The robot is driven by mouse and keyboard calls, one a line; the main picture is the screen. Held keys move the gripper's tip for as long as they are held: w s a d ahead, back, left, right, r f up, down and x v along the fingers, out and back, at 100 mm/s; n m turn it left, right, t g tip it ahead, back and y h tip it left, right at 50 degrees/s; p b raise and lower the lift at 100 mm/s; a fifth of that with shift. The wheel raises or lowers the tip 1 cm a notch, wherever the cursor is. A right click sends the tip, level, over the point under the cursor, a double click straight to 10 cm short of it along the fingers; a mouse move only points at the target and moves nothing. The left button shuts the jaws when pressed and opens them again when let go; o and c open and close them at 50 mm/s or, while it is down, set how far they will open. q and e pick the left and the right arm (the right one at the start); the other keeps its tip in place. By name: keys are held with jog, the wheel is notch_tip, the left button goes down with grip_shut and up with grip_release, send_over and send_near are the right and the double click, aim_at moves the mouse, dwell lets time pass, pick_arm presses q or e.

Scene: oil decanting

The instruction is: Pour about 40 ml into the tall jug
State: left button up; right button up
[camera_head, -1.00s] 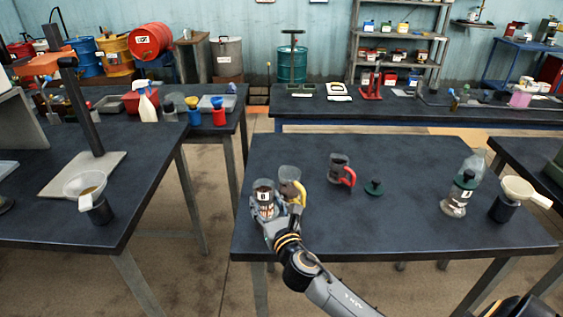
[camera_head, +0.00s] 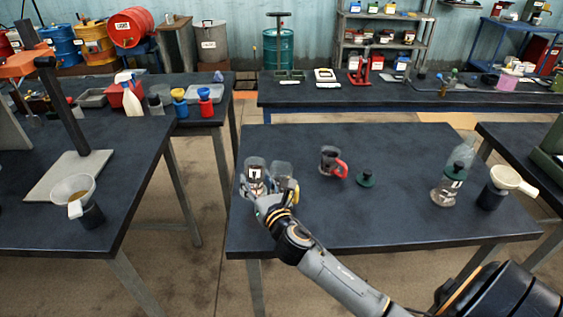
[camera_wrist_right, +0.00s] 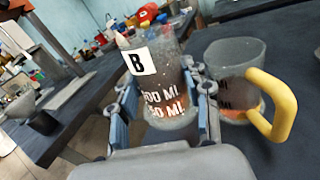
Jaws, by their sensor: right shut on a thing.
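My right gripper (camera_head: 265,203) is shut on a clear glass vessel (camera_head: 254,177) with a white label, over the left part of the middle table. In the right wrist view this vessel (camera_wrist_right: 160,75) bears a B and white ML marks, between the two fingers. A yellow-handled jug (camera_head: 283,177) stands close to its right; in the wrist view that jug (camera_wrist_right: 232,62) holds something dark and amber. A red-handled jug (camera_head: 329,158) with dark contents stands farther right. A tall clear vessel with a white label (camera_head: 447,188) stands at the right. My left gripper is out of view.
A dark green knobbed lid-like piece (camera_head: 365,179) lies right of the red-handled jug. A cream funnel (camera_head: 512,180) sits on a dark cup at the right edge. Another funnel (camera_head: 73,189) is on the left table. The middle table's centre front is clear.

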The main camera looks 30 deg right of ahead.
aim_at(265, 165)
jog(key=r, duration=0.1)
jog(key=r+p, duration=0.1)
jog(key=shift+d+r+m, duration=0.2)
jog(key=shift+r+m, duration=0.1)
jog(key=shift+r, duration=0.1)
jog(key=shift+d+m, duration=0.15)
jog(key=shift+m, duration=0.15)
jog(key=shift+d+r+m+p, duration=0.4)
jog(key=shift+r+m+p, duration=0.2)
jog(key=shift+r+p, duration=0.1)
jog(key=shift+d+m, duration=0.15)
jog(key=shift+m, duration=0.15)
jog(key=shift+d+r+m+g, duration=0.3)
jog(key=shift+d+m, duration=0.1)
jog(key=shift+m, duration=0.2)
jog(key=shift+d+f+m+b, duration=0.2)
jog(key=shift+f+m+b, duration=0.1)
jog(key=shift+f+b, duration=0.1)
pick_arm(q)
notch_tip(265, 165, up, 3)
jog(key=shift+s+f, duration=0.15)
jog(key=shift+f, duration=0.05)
pick_arm(e)
jog(key=shift+d+r+m+y, duration=0.25)
jog(key=shift+d+m+y, duration=0.15)
jog(key=shift+m, duration=0.6)
